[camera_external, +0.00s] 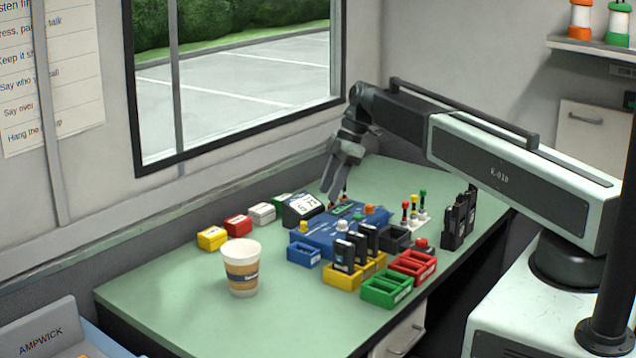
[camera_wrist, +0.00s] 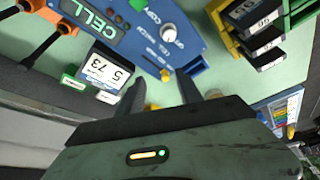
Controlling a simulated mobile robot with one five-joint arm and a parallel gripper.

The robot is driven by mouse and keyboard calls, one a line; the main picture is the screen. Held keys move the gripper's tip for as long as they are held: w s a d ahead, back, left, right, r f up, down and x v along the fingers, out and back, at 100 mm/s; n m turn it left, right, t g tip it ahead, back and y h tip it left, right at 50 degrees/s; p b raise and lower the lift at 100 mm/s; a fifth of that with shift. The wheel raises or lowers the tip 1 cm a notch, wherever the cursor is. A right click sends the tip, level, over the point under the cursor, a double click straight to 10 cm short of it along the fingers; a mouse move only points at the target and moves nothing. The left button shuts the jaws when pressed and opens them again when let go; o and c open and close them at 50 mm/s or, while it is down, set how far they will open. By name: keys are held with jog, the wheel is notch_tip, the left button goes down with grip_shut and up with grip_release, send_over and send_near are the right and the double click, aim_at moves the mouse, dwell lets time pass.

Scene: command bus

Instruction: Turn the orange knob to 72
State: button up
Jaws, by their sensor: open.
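The blue console (camera_external: 325,243) stands on the green table, with a small green display (camera_external: 343,209) on its top. The orange knob (camera_external: 370,208) is at its back right, beside my gripper (camera_external: 336,196) and apart from it. I cannot read the knob's setting. A white knob (camera_external: 342,226) and a yellow knob (camera_external: 303,226) are nearer the front. My gripper is open above the console's back left. In the wrist view, my open gripper (camera_wrist: 162,80) points at the blue console (camera_wrist: 190,22), where a white knob (camera_wrist: 168,33) shows. I cannot make out the orange knob there.
A white-faced box (camera_external: 302,206) with digits stands left of the console. A paper cup (camera_external: 242,268) stands front left. Yellow, red (camera_external: 413,267) and green (camera_external: 391,289) trays, some with black modules, crowd the front right.

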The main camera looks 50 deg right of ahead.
jog(key=s+d+m, duration=0.1)
jog(key=s+d, duration=0.1)
jog(key=d, duration=0.7)
jog(key=m, duration=0.2)
send_near(368, 204)
jog(key=shift+t+h, duration=0.3)
jog(key=shift+t, duration=0.1)
jog(key=b+x, duration=0.7)
jog(key=x, duration=0.1)
jog(key=shift+s+a+f, duration=0.2)
jog(key=shift+s+a, duration=0.05)
jog(key=shift+r, duration=0.1)
grip_shut()
